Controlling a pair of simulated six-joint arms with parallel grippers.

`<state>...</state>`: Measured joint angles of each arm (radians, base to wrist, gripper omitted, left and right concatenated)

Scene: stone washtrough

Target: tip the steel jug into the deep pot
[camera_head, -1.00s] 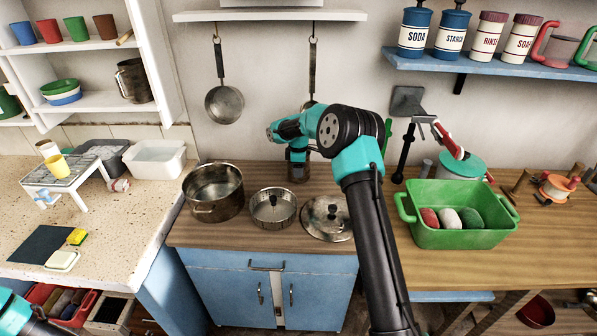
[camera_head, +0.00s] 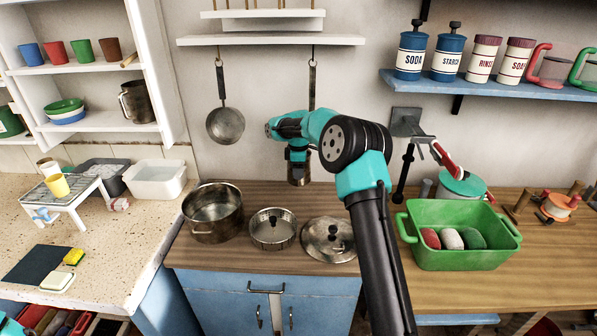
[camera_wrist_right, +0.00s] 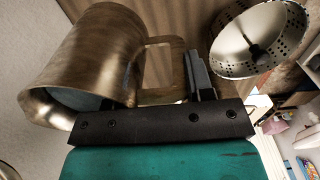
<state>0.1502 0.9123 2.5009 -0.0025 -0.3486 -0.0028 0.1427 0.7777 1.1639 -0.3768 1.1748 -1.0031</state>
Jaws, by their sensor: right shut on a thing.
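The worn steel jug (camera_wrist_right: 95,60) lies tilted across the right wrist view, with its mouth toward the lower left. My right gripper (camera_wrist_right: 200,85) is shut on its handle. In the head view the jug (camera_head: 298,172) hangs below my right gripper (camera_head: 298,148), mostly hidden by it, above the back of the counter. The deep pot (camera_head: 213,213) stands open on the counter to the left of the jug and nearer to me, apart from it. My left gripper is out of view.
A perforated strainer pan (camera_head: 272,229) and a round lid (camera_head: 330,240) lie to the right of the pot. A green tub (camera_head: 458,238) stands at the right. A similar metal jug (camera_head: 136,101) sits on the left shelf.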

